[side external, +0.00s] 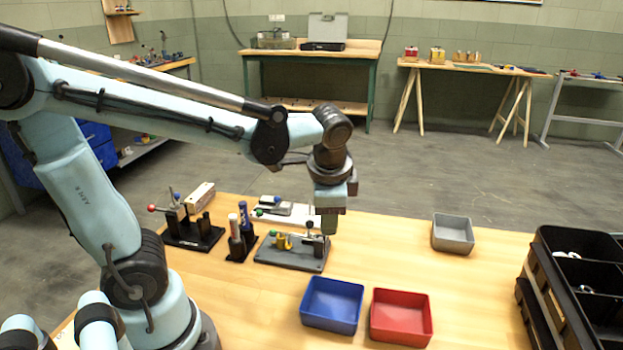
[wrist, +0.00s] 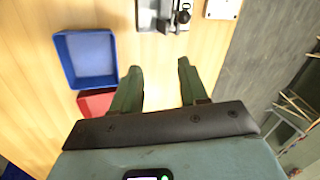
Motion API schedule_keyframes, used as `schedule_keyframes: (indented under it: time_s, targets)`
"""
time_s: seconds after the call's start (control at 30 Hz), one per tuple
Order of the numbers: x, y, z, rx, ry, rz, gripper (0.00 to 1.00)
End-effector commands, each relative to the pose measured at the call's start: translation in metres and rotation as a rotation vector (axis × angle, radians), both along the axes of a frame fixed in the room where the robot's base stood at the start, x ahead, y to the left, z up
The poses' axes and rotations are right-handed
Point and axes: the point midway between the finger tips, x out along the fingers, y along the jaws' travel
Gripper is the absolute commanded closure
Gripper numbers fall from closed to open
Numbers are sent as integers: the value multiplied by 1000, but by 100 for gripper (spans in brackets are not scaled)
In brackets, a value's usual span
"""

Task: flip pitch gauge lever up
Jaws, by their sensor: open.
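No label shows which fixture is the pitch gauge. A grey-plate fixture (side external: 290,262) with a yellow part and an upright black-knobbed lever (side external: 310,227) stands mid-table; its black knob also shows at the top of the wrist view (wrist: 183,16). A black-based fixture (side external: 192,236) with a red-knobbed lever (side external: 153,208) stands to the left. A pale plate (side external: 285,214) with green and blue knobs lies behind. My gripper (side external: 329,224) points down beside the black-knobbed lever, apart from it as the wrist view shows. Its two fingers (wrist: 159,68) are spread, with only bare table between them.
A blue bin (side external: 332,304) and a red bin (side external: 401,316) stand at the front. A small grey bin (side external: 453,233) stands to the right, near a black crate (side external: 580,290). Dark bottle-like items (side external: 240,232) stand in a holder left of the grey plate. The table's right-centre is clear.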

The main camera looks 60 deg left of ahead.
Motion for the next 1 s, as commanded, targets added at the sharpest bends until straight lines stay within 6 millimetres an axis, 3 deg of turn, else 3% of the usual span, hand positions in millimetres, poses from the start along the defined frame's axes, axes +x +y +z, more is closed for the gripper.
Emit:
schedule_keyframes:
  time_s: [0.3,0.57,0.77,1.0]
  targets:
    - [-22,-23,1,-319,-351,278,56]
    - [-26,-31,1,-460,-477,398,56]
    - [-21,-25,7,-366,-396,304,56]
    - [-6,-2,18,-88,-86,0,56]
